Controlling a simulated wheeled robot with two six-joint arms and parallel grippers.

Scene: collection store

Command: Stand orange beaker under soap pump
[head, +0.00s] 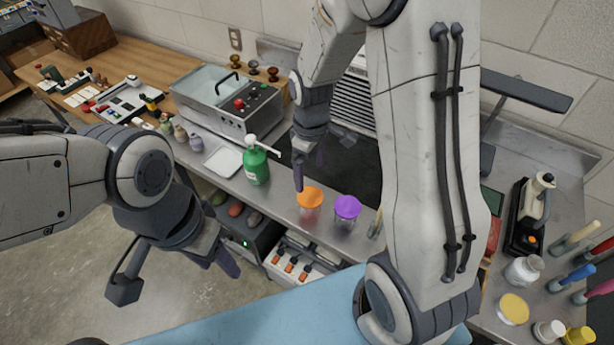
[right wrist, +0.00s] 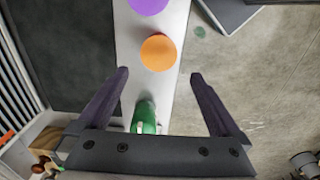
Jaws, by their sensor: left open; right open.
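The orange beaker (head: 309,200) stands upright on the metal counter, just left of the purple beaker (head: 346,209). The green soap pump (head: 255,164) stands further left on the counter, its nozzle pointing right towards the beakers. My right gripper (head: 309,176) is open and empty above the counter, between the pump and the orange beaker. In the right wrist view the orange beaker (right wrist: 158,52) lies beyond the spread fingertips (right wrist: 158,75), and the green pump (right wrist: 145,117) shows between the fingers. My left gripper (head: 176,287) is open and empty over the floor, in front of the counter.
A white tray (head: 223,161) and several small bottles stand left of the pump. A metal bath (head: 226,102) stands behind them. A dark panel (head: 352,161) lies behind the beakers. Tools and jars crowd the right counter. The strip between pump and orange beaker looks clear.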

